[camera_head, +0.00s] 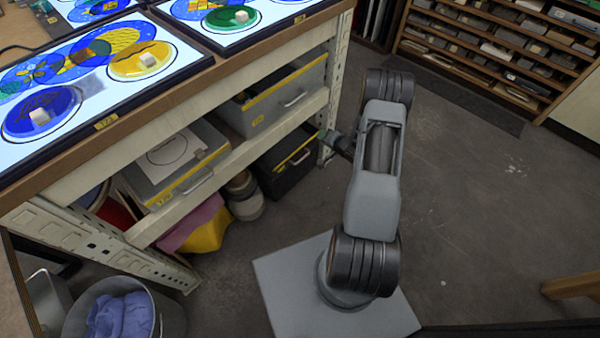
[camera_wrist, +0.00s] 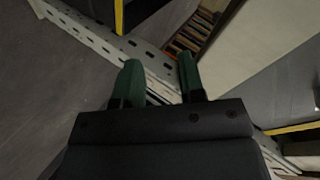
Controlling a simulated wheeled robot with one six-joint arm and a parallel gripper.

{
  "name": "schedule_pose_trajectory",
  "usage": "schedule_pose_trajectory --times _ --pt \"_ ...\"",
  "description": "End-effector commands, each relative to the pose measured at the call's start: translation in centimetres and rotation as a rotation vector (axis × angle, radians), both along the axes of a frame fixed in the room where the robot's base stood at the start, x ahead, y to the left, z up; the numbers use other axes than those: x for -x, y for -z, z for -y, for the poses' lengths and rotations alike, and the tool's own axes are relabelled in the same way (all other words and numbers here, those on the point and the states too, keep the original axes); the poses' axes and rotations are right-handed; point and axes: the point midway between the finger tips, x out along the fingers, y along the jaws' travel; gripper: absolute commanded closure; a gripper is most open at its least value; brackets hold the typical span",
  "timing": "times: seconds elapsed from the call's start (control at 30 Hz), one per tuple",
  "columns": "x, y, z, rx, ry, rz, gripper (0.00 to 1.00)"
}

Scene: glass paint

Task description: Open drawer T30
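Three drawers or bins with yellow-edged fronts show under the bench in the head view. One is a grey drawer with a handle (camera_head: 275,97) at upper right. Another is a grey drawer (camera_head: 178,170) at left, and a dark one (camera_head: 290,163) is low at right. I cannot read which is T30. My gripper (camera_head: 326,136) is beside the bench's right post, near the grey and dark drawers, apart from their handles. In the wrist view its two green fingers (camera_wrist: 158,76) are spread with nothing between them. Yellow-edged drawer parts (camera_wrist: 290,128) show there at the borders.
The perforated metal post (camera_wrist: 90,35) runs behind my fingers in the wrist view. Light panels with painted glass (camera_head: 85,75) lie on the bench top. A bucket with a blue cloth (camera_head: 122,315) stands at lower left. Floor (camera_head: 480,200) to the right is clear.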

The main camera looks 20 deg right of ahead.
Motion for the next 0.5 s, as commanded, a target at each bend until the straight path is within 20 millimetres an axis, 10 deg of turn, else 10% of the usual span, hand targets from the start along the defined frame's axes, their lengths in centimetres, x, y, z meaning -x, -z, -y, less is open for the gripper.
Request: schedule_pose_trajectory --times 0.03,0.2,0.5 --pt "1.1 4.8 -0.2 -0.091 0.002 0.013 0.64" --pt "4.0 11.6 -1.5 -0.347 -0.004 0.067 0.64" --pt "5.9 15.6 -3.0 -0.546 -0.012 0.105 0.64"
